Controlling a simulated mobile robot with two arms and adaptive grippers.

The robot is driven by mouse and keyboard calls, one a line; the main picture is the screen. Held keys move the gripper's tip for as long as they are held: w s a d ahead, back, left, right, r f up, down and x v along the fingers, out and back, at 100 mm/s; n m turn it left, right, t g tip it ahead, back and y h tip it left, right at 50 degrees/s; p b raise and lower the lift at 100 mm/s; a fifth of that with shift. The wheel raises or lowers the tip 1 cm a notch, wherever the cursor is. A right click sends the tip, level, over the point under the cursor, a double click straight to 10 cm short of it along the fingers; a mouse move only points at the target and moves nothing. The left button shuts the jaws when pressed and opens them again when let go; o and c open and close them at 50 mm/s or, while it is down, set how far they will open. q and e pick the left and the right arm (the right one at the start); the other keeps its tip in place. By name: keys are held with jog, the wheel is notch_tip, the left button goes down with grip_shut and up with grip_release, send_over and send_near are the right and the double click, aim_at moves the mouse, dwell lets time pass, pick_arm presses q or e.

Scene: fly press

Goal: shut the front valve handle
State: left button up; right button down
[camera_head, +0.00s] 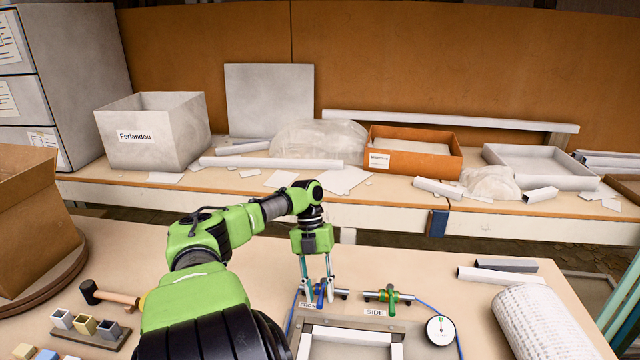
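The front valve (341,294) sits at the back edge of a framed fixture on the near table, behind a small label reading FRONT (308,305). Its blue handle (321,293) stands up between the fingertips of my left gripper (316,282). The gripper points down from above with its two fingers apart, one on each side of the handle. I cannot tell whether either finger touches it. A side valve (389,296) with a green handle stands to the right, behind a SIDE label (375,312). My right gripper is not in view.
A round gauge (440,330) and blue hoses are beside the fixture frame (350,335). A mallet (110,296) and a block holder (92,333) lie at left. A white roll (545,325) lies at right. A cluttered bench with bins stands behind.

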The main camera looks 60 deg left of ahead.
pick_arm(q)
jog(key=v, duration=1.2)
dwell(0.7)
